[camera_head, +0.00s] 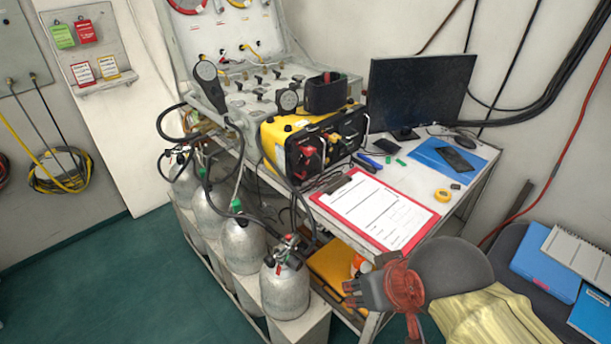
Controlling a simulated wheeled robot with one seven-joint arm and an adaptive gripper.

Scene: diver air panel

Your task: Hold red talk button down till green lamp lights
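A yellow and black unit (283,133) stands on the bench, its dark front facing right and toward me. Red parts (307,153) show on that front. I cannot tell which of them, if any, is the talk button. I cannot make out a green lamp on the unit, lit or unlit. My gripper (354,288) is at the lower right, in front of the bench's near edge, below the red clipboard. It is well apart from the unit and touches nothing that I can see. Its fingers are too small and overlapped to tell whether they are open.
A red clipboard (325,201) with paper lies on the bench between my gripper and the unit. Several grey cylinders (285,292) stand at the left. A chair with folders (543,256) is at the right.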

